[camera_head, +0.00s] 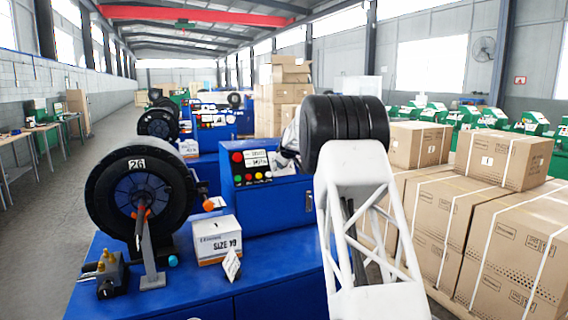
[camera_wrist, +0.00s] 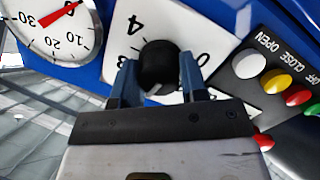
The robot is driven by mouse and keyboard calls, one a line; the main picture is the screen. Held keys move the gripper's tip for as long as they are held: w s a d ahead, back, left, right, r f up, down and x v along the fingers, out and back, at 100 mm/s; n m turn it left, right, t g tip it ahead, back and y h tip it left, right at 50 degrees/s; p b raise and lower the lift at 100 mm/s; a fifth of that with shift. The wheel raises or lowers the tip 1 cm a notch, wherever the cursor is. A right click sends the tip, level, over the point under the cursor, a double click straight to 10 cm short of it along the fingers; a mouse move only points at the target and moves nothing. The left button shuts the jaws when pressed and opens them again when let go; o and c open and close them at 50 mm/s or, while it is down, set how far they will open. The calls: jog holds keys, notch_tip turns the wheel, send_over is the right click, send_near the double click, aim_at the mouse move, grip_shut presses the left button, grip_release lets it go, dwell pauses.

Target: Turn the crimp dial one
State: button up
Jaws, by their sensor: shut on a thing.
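The crimp dial's black knob (camera_wrist: 160,62) sits on a white plate (camera_wrist: 122,38) with printed numbers in the wrist view. Some of the numbers are hidden by the knob and fingers. My gripper (camera_wrist: 160,78) has one blue-grey finger on each side of the knob and is shut on it. In the head view my arm hides the gripper and the dial. The blue machine's panel with coloured buttons (camera_head: 252,166) shows just left of my arm.
A round gauge with a red needle (camera_wrist: 62,22) is left of the dial. White, yellow, red and green buttons (camera_wrist: 275,80) are close on the right. A crimper head marked 26 (camera_head: 137,185) and a white size box (camera_head: 217,240) stand on the blue bench (camera_head: 200,282). Cartons (camera_head: 500,240) stack right.

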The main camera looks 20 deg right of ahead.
jog(key=shift+n, duration=0.8)
jog(key=o, duration=0.9)
jog(key=shift+s+r, duration=0.1)
jog(key=shift+s, duration=0.05)
jog(key=shift+v, duration=3.75)
jog(key=shift+a, duration=0.1)
jog(key=shift+s+a, duration=0.1)
